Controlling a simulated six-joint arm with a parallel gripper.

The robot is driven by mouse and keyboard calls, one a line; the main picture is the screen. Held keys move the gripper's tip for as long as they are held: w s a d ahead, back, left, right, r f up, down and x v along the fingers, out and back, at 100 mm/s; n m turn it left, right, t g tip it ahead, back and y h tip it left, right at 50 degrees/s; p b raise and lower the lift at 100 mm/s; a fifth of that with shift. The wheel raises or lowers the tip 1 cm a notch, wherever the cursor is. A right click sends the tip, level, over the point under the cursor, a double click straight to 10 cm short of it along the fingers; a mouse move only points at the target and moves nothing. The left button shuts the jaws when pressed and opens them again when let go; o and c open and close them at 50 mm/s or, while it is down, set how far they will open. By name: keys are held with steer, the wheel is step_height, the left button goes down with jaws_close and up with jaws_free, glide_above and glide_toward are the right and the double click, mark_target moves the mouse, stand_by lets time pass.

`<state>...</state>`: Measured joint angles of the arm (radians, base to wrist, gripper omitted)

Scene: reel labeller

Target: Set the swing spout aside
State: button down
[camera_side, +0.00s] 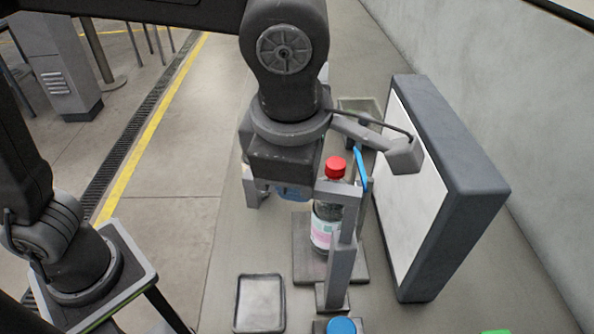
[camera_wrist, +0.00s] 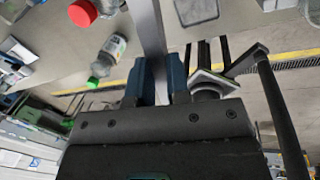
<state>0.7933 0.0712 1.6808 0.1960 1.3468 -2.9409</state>
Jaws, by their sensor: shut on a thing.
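The swing spout shows as a pale grey bar. In the wrist view the bar (camera_wrist: 148,32) runs up from between the two blue fingertips of my gripper (camera_wrist: 155,82), which is shut on it. In the side view my gripper (camera_side: 292,192) is low beside the grey upright post (camera_side: 341,255), and the spout's arm (camera_side: 338,187) is at the post's top. The side view partly hides the grip behind the wrist. A clear bottle (camera_side: 322,232) with a red cap (camera_side: 336,167) and pink-and-white label stands upright just behind the post, partly covered by it.
An empty dark-rimmed tray (camera_side: 243,310) lies at the near left of the bench. A blue cap (camera_side: 341,326) shows at the near edge. A large white-faced panel (camera_side: 412,190) stands on the right. A green-capped bottle (camera_wrist: 108,58) shows in the wrist view.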

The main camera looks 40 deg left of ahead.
steer(key=c, duration=1.1)
jaws_free()
step_height(320, 180, up, 14)
steer(key=s+d, duration=0.1)
steer(key=s, duration=0.1)
steer(key=shift+s+d+f, duration=0.15)
steer(key=shift+d+f, duration=0.05)
